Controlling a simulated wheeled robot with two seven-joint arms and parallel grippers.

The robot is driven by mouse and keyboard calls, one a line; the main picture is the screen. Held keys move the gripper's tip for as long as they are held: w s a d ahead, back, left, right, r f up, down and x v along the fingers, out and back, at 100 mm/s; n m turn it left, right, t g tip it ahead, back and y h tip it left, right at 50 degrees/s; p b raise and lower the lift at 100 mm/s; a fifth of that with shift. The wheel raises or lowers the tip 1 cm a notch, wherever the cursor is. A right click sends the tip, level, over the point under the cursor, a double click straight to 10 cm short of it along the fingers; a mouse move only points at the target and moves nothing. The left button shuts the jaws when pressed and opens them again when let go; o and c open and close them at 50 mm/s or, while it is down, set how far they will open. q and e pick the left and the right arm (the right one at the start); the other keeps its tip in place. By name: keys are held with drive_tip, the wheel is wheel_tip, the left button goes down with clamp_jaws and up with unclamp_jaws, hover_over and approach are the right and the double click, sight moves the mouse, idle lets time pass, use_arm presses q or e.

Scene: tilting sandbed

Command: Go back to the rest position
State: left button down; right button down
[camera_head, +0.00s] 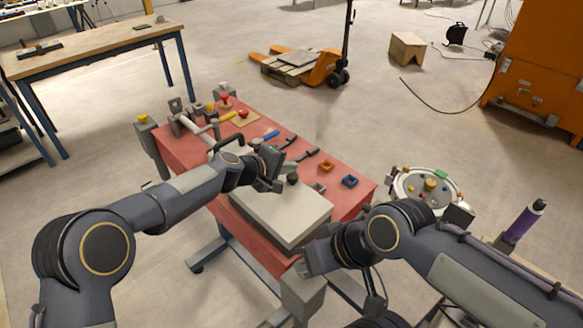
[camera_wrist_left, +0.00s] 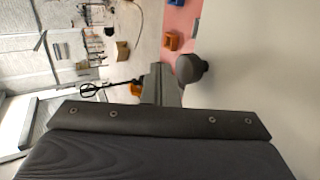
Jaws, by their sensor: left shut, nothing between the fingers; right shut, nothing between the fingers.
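My left gripper (camera_head: 276,172) hangs over the red-topped bench, above the far side of a pale grey lid-like panel (camera_head: 280,212). It is shut and empty, close to a black knob (camera_head: 292,179) on the panel. In the left wrist view its shut fingers (camera_wrist_left: 166,84) appear beside the dark knob (camera_wrist_left: 190,68); whether they touch cannot be told. My right gripper (camera_head: 308,264) is low at the bench's near right corner, partly hidden by its own wrist. It is shut, with nothing seen in it.
The red bench top (camera_head: 345,203) carries a blue block (camera_head: 349,181), an orange block (camera_head: 326,166) and several tools along its far edge. A round tray (camera_head: 427,187) with small coloured pieces stands to the right. A purple bottle (camera_head: 523,222) is beside my right arm.

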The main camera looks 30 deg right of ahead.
use_arm(q)
drive_tip(key=b+v, duration=0.1)
drive_tip(key=v, duration=0.5)
drive_tip(key=shift+a+r+b, duration=0.1)
drive_tip(key=shift+a+b, duration=0.05)
drive_tip(key=shift+b, duration=0.15)
drive_tip(key=shift+a+r, duration=0.25)
drive_tip(key=shift+a, duration=0.15)
drive_tip(key=s+a+r+m+t+y, duration=0.1)
drive_tip(key=s+a+r, duration=0.15)
drive_tip(key=a, duration=0.75)
drive_tip(key=s+a+r+t+y, duration=0.1)
drive_tip(key=a+r, duration=0.2)
drive_tip(key=a, duration=0.7)
drive_tip(key=s+a+r+m+t+y, duration=0.1)
drive_tip(key=s+a+r, duration=0.15)
drive_tip(key=a, duration=0.75)
drive_tip(key=s+a+f+y, duration=0.2)
drive_tip(key=s+a+f, duration=0.2)
drive_tip(key=s+a, duration=0.5)
drive_tip(key=s+a+f+n+y, duration=0.1)
drive_tip(key=s+a+f+y, duration=0.2)
drive_tip(key=s+a, duration=0.6)
drive_tip(key=s, duration=0.2)
drive_tip(key=shift+s+a+f+n+t, duration=0.3)
drive_tip(key=shift+s+f, duration=0.05)
drive_tip(key=shift+f, duration=0.05)
